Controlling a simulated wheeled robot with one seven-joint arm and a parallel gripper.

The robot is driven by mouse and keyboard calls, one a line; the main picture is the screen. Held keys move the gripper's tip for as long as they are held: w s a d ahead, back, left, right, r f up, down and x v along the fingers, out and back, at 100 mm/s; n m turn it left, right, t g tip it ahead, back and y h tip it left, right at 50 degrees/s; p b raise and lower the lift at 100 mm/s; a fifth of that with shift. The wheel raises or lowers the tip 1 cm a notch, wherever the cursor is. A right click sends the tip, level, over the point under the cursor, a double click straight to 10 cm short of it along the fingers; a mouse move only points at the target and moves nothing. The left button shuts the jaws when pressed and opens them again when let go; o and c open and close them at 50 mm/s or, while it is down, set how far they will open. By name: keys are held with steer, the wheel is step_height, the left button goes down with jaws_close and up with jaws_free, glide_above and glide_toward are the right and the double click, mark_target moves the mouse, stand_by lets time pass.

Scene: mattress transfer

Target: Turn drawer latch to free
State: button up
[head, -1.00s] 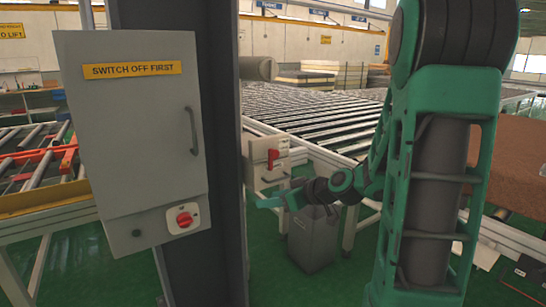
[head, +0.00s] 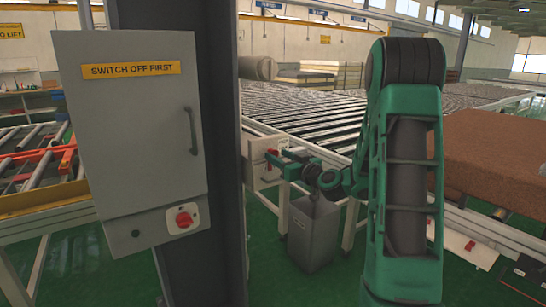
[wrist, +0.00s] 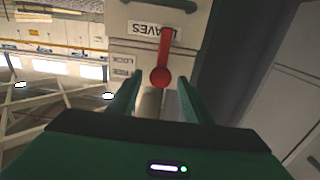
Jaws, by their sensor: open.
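The drawer latch is a red lever with a round end (wrist: 161,72), on a pale drawer front (wrist: 140,45). In the wrist view, the drawer's lettering is upside down: LEAVES by the lever, and two small labels to its left, one reading LOCK. The latch (head: 270,157) also shows in the head view, on the pale drawer unit (head: 256,174) behind the dark post, partly covered by my gripper (head: 279,156). In the wrist view, my gripper (wrist: 160,80) is open, its green fingers either side of the round end. Contact cannot be told.
A grey bin (head: 313,235) stands below my wrist. The dark post (head: 218,200) with a grey switch cabinet (head: 140,120) is close on the left. A roller conveyor (head: 310,110) lies behind, and a brown mattress (head: 500,160) is at right.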

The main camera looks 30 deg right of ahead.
mark_target(276, 154)
steer(key=shift+w+a, duration=0.1)
steer(key=shift+w, duration=1.45)
jaws_close()
